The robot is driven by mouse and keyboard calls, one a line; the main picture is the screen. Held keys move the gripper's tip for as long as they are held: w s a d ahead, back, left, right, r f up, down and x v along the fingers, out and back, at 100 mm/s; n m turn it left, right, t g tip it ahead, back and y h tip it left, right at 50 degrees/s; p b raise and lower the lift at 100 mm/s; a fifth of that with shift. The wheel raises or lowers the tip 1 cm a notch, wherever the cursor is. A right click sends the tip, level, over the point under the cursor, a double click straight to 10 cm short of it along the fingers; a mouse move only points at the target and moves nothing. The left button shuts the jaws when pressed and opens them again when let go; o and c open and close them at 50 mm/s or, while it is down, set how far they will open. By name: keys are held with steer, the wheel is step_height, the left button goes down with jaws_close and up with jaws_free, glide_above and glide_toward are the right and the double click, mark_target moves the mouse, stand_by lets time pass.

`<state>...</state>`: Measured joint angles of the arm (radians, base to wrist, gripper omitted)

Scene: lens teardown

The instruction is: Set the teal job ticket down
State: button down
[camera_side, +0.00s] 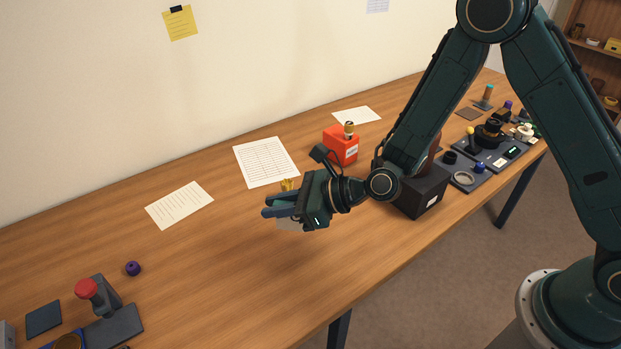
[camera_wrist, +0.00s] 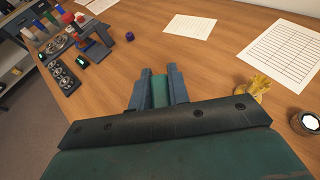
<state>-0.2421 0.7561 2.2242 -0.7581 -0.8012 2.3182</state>
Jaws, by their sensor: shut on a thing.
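The teal job ticket (camera_wrist: 160,93) shows as a teal strip between my two finger pads in the wrist view. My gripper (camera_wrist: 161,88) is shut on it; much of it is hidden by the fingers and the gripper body. In the side view my gripper (camera_side: 273,206) is over the middle of the bench, with its fingers pointing left. The ticket cannot be made out clearly there, and I cannot tell how high it is above the wood.
A yellow item (camera_side: 287,184) is close behind my gripper. A pale flat patch (camera_side: 290,225) shows below it. Paper sheets (camera_side: 180,205) lie towards the wall. Bare wood is open between.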

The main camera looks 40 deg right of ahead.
mark_target(285, 229)
steer(key=shift+f, duration=1.65)
steer(key=shift+f, duration=0.15)
steer(key=shift+f, duration=1.75)
steer(key=shift+f, duration=0.15)
steer(key=c, duration=1.3)
jaws_free()
steer(key=shift+c, duration=0.2)
